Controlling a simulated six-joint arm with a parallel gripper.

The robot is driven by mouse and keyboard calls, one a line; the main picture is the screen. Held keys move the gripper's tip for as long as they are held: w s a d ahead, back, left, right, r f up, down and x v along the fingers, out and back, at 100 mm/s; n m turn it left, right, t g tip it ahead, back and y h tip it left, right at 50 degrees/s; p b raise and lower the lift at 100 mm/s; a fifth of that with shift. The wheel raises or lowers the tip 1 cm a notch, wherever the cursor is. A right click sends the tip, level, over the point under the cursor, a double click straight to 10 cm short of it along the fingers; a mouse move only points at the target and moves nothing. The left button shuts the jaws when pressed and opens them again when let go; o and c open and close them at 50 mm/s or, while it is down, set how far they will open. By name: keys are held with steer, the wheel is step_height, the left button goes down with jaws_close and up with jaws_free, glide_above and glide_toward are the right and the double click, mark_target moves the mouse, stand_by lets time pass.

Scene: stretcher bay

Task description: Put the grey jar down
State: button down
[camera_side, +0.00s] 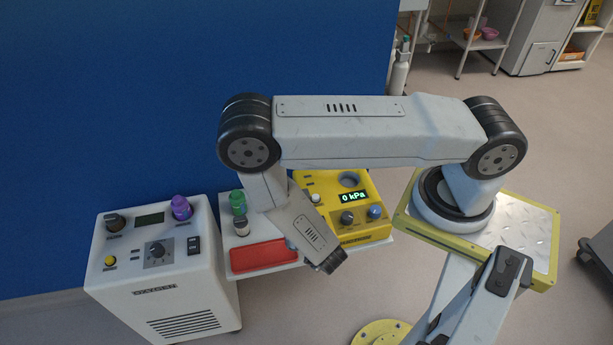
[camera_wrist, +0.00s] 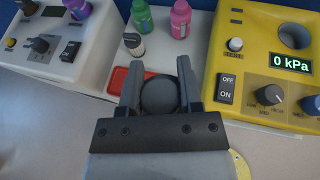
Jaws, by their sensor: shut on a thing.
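The grey jar (camera_wrist: 159,96) shows in the wrist view as a dark round top. My gripper (camera_wrist: 158,78) is shut on it, with one finger on each side. The jar is in front of a red tray (camera_wrist: 119,76), which it partly covers in this view. The red tray also shows in the side view (camera_side: 262,257), on a white shelf. In the side view my wrist hides the fingers and the jar. How far the jar's bottom is above any surface cannot be told.
Behind the red tray stand a green bottle (camera_wrist: 142,16), a pink bottle (camera_wrist: 181,20) and a dark-capped white bottle (camera_wrist: 134,46). A yellow suction unit (camera_side: 375,235) reading 0 kPa is to the right. A white machine (camera_side: 150,275) with a purple jar (camera_side: 180,208) is to the left.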

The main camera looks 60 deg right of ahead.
steer(key=shift+s+a+f+n+t+y, duration=0.1)
steer(key=shift+a+n+t+y, duration=0.15)
steer(key=shift+a, duration=0.5)
steer(key=shift+a+f+n+t+y, duration=0.15)
steer(key=shift+a+n+y, duration=0.2)
steer(key=shift+a, duration=0.4)
steer(key=w+a+f, duration=0.2)
steer(key=w+f, duration=0.7)
steer(key=w, duration=0.4)
steer(key=shift+w+a+f, duration=0.1)
steer(key=shift+w+f, duration=0.1)
steer(key=shift+f, duration=0.8)
steer(key=shift+w+a+f, duration=0.1)
steer(key=shift+w+f, duration=0.1)
steer(key=shift+f, duration=0.75)
steer(key=shift+f, duration=0.1)
